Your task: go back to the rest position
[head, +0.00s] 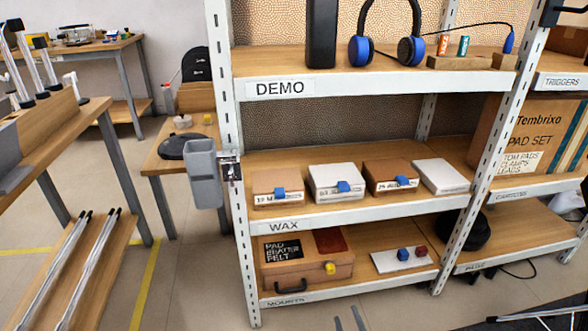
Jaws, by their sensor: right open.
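My right gripper (348,318) shows only as two grey fingertips at the bottom edge of the head view. The fingertips are apart with nothing between them, in front of the floor below the shelf rack. The rest of that gripper is cut off by the frame. My left gripper is not in view.
A metal rack with wooden shelves fills the middle and right. Its DEMO shelf (395,82) holds blue-black headphones (413,50); the WAX shelf (350,212) holds several small boxes. A wooden case (305,272) is lowest. Workbenches stand left; open floor (190,285) lies between.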

